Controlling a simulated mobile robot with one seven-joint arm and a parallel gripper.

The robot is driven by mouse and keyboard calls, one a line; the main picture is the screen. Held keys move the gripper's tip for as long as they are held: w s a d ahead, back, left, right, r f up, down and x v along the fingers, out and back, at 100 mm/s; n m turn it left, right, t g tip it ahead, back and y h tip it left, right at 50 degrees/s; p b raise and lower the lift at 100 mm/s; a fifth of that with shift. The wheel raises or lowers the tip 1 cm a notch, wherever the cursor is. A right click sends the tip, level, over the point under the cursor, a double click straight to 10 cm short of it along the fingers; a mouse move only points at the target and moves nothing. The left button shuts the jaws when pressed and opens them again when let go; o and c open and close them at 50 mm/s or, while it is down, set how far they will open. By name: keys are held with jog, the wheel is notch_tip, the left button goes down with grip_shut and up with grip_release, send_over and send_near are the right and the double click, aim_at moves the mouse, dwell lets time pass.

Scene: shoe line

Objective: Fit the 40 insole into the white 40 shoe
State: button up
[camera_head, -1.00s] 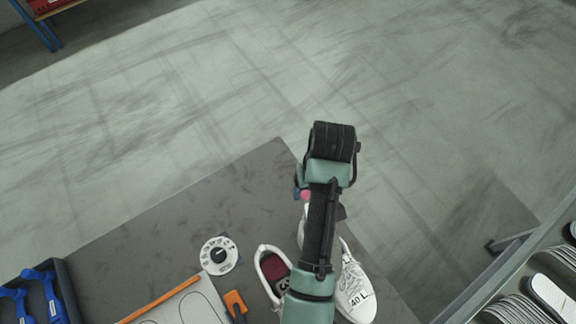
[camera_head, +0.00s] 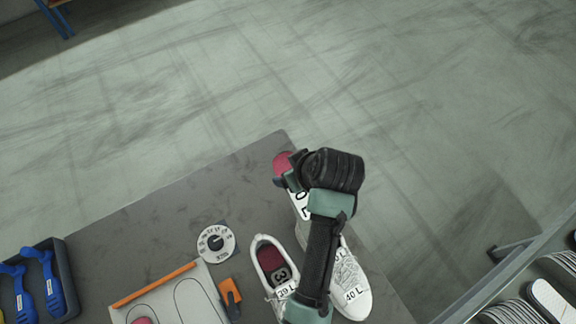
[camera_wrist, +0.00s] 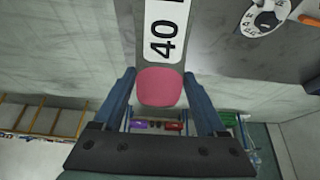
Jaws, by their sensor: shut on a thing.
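My gripper (camera_wrist: 160,98) is shut on the 40 insole (camera_wrist: 162,35), with a finger on either side of its pink end. The insole's grey and white part bears a black 40. In the head view the insole (camera_head: 302,205) hangs tilted over the table's far corner, pink end up, partly behind my wrist. The white 40 shoe (camera_head: 350,290), marked 40 L, lies on the table at the right of my forearm. My arm hides its opening. The insole appears above the shoe's far end; I cannot tell whether they touch.
A second white shoe (camera_head: 262,247) with a red insole inside stands left of my arm. A dial (camera_head: 216,243), an orange-handled tool (camera_head: 230,297) and an outlined board (camera_head: 205,277) lie further left. A tray (camera_head: 68,290) holds blue tools. A rack (camera_head: 490,282) stands at right.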

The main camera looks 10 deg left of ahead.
aim_at(302, 196)
jog(key=shift+s+d+f+t+y+b, duration=0.15)
jog(key=shift+s+d+t+b, duration=0.1)
jog(key=shift+s+d+b, duration=0.2)
jog(key=shift+s+d+f+t+y+b, duration=0.15)
jog(key=shift+s+d+t+b, duration=0.15)
jog(key=shift+s+b, duration=0.25)
jog(key=shift+s+d+f+b, duration=0.4)
jog(key=shift+s+d+b, duration=0.05)
jog(key=shift+s, duration=0.1)
jog(key=shift+g, duration=0.35)
jog(key=shift+s+d+f, duration=0.65)
jog(key=shift+s+f, duration=0.05)
jog(key=shift+s, duration=0.2)
jog(key=shift+s+d+f, duration=0.65)
jog(key=shift+s+f, duration=0.05)
jog(key=shift+s, duration=0.15)
jog(key=shift+g+h, duration=0.3)
jog(key=shift+h, duration=0.1)
jog(key=shift+s+d+f+p, duration=0.45)
jog(key=shift+s+d, duration=0.3)
jog(key=shift+s, duration=0.2)
jog(key=shift+s+d+f+p, duration=0.4)
jog(key=shift+s+d, duration=0.3)
jog(key=shift+s, duration=0.2)
jog(key=shift+f+g, duration=0.3)
jog(key=shift+f, duration=0.3)
jog(key=shift+f+h, duration=0.15)
jog(key=shift+h, duration=0.15)
jog(key=o, duration=1.3)
jog(key=shift+c, duration=0.2)
